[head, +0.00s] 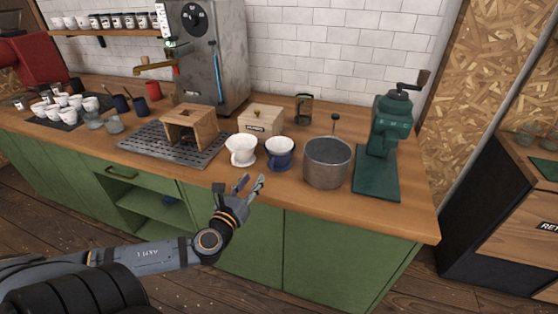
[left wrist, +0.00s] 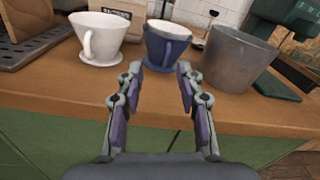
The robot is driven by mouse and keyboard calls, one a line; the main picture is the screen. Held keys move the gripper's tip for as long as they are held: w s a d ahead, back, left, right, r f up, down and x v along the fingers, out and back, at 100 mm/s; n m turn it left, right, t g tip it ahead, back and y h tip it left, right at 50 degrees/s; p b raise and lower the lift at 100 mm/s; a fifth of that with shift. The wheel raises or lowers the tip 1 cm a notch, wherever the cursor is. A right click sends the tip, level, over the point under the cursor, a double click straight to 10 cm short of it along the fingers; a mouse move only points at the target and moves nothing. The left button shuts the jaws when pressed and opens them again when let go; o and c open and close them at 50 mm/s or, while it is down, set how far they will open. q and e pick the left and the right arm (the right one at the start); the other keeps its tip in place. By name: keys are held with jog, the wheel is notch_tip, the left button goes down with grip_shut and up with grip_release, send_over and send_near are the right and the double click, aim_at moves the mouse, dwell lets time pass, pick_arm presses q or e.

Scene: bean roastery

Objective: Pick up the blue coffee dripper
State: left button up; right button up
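The blue coffee dripper (head: 280,154) stands on the wooden counter in the head view, between a white dripper (head: 241,150) and a grey metal bin (head: 326,163). My left gripper (head: 249,184) is in front of the counter's front edge, short of the dripper. In the left wrist view its fingers (left wrist: 159,72) are apart with nothing between them, pointing at the dripper. My right gripper is not in view.
A wooden stand (head: 190,126) on a dark grate (head: 150,143) and a wooden box (head: 261,119) stand to the left and behind. The counter (head: 225,177) is bare along its front edge.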

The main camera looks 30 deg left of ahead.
pick_arm(q)
jog(key=b, duration=0.3)
send_near(278, 157)
jog(key=a, duration=0.3)
jog(key=shift+w+m+h, duration=0.3)
jog(key=shift+w+m, duration=0.1)
jog(key=shift+w+r, duration=0.1)
jog(key=shift+w, duration=0.05)
jog(key=shift+w+b, duration=0.15)
jog(key=shift+b, duration=0.15)
jog(key=w, duration=0.4)
jog(key=shift+w+f, duration=0.2)
jog(key=shift+f, duration=0.1)
jog(key=shift+w, duration=0.3)
jog(key=shift+c, duration=0.4)
